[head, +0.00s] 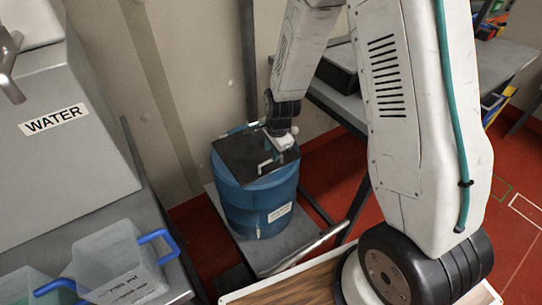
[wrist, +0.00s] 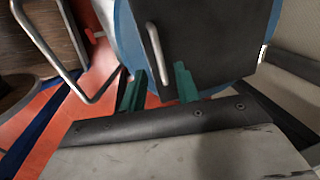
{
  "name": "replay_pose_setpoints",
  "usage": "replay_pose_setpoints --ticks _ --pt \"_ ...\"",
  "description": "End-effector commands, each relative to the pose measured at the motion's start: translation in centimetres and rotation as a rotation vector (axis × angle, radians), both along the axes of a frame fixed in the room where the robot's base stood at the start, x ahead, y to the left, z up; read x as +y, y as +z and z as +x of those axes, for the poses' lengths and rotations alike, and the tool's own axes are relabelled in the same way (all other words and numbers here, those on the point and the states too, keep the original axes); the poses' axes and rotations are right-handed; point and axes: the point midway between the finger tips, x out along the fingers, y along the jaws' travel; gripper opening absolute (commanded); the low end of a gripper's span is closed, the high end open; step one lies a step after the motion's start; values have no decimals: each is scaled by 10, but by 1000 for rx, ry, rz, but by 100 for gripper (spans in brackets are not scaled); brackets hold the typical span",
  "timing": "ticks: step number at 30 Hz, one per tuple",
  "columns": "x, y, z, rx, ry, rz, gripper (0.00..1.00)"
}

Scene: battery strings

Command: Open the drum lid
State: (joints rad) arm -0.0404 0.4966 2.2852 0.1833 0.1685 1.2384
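The blue drum (head: 250,205) stands upright, with a white label on its side. Its dark square lid (head: 238,155) lies flat on top, shut as far as I can see. A pale bar handle (head: 264,165) is on the lid near its front edge. In the wrist view the lid (wrist: 215,40) fills the upper middle, and the handle (wrist: 157,54) stands just beyond my fingertips, roughly in line with the gap between them. My gripper (head: 271,147) is over the lid. Its two green fingers are apart with nothing between them in the wrist view (wrist: 160,82). I cannot tell its exact height over the lid.
The drum stands on a grey cart (head: 272,247) with a metal push bar (head: 310,247). At left are a grey tank with a WATER label (head: 54,120) and a clear tub (head: 118,268) with a blue handle. A workbench (head: 340,102) stands behind my arm. Red floor shows between.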

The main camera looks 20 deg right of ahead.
Motion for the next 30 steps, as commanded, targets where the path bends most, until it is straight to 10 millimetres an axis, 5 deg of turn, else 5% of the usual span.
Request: replay_pose_setpoints --ticks 7,18,22,30 --pt "1 -30 6 1 0 0 32" --pt "1 -35 7 0 1 -1 32" --pt "1 -35 7 0 1 -1 0" --pt "1 -34 7 3 1 -1 0"
